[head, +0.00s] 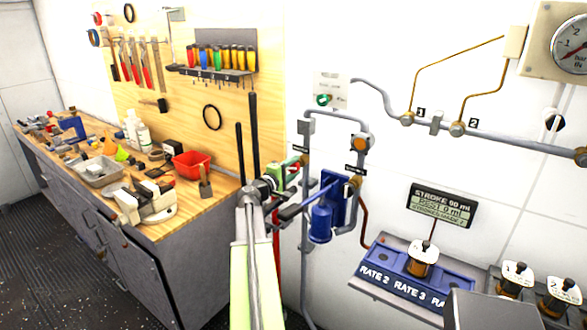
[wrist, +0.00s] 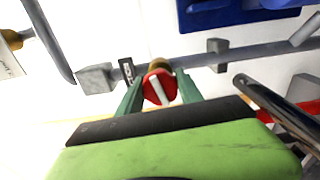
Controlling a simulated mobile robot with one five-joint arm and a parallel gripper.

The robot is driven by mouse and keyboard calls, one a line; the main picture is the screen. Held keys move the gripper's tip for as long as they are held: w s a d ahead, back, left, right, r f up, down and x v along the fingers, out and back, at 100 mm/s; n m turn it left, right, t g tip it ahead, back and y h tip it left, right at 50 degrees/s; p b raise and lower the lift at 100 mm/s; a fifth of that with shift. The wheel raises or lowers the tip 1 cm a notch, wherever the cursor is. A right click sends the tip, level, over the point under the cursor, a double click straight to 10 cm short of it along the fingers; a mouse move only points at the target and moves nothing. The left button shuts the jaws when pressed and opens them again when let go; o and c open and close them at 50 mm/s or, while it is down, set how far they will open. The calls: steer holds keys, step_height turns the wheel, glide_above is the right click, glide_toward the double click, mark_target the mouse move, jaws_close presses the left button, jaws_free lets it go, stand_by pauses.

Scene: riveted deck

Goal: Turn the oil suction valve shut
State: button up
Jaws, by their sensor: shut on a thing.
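The valve is a small red knob (wrist: 160,87) with a pale bar across its face, on a brass fitting against a grey pipe (wrist: 215,57) in the wrist view. My gripper (wrist: 160,93) has its two green fingers closed on either side of the red knob. In the head view my gripper (head: 299,164) reaches the vertical grey pipe just left of the blue pump, and it mostly hides the valve. A small black label (wrist: 127,71) is beside the valve, too small to read. How far the valve is turned I cannot tell.
The blue pump (head: 321,221) is right of my gripper, with an orange-capped fitting (head: 362,142) above it. A workbench (head: 165,225) with tools and a red bin (head: 192,163) is at left.

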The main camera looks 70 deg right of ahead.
steer(key=o, duration=1.4)
steer(key=shift+a, duration=0.1)
steer(key=v, duration=1.7)
steer(key=shift+a, duration=0.15)
